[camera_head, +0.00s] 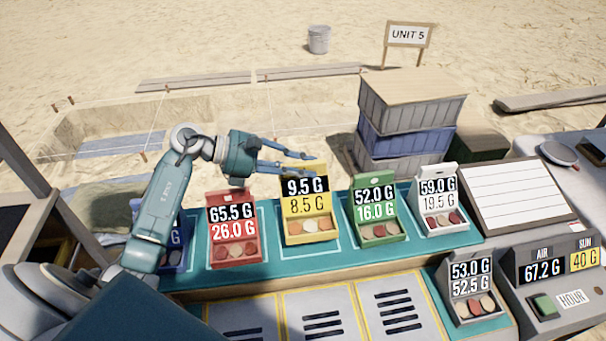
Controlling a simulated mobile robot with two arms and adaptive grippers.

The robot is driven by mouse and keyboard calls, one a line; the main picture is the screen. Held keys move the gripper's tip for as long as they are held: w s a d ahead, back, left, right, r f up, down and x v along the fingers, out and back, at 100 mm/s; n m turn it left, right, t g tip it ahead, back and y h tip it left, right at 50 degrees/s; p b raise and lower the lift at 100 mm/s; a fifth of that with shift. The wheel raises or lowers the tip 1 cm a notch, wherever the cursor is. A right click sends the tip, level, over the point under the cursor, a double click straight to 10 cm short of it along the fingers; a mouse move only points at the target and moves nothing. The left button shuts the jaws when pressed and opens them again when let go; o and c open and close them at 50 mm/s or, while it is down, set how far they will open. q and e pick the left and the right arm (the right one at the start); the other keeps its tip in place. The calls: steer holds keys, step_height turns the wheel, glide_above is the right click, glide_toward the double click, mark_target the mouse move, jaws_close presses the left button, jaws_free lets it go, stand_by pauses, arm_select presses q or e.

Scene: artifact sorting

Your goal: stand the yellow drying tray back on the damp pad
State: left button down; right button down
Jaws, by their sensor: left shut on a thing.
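The yellow drying tray (308,228) stands upright in an outlined square on the teal strip (270,258), in the middle of the row. My left gripper (308,164) reaches in from the left and is shut on the top edge of the tray's back. The tray's base appears to be at the strip's surface; I cannot tell whether it touches. Which surface is the damp pad is not marked by any readable label. My right gripper is not in view.
A red tray (234,250) stands left of the yellow one, with a blue tray (173,256) partly behind my arm. Green (378,229) and white (439,217) trays stand right. A grey tray (476,305) is at front right. Slotted grey panels (321,314) in front are empty.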

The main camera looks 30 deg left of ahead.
mark_target(303, 180)
arm_select(q)
step_height(303, 180, down, 3)
steer(key=shift+f, duration=0.25)
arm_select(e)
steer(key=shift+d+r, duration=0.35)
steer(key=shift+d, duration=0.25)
arm_select(q)
steer(key=shift+f+b, duration=0.65)
steer(key=shift+b, duration=0.05)
steer(key=c, duration=1.6)
jaws_free()
steer(key=shift+o, duration=0.2)
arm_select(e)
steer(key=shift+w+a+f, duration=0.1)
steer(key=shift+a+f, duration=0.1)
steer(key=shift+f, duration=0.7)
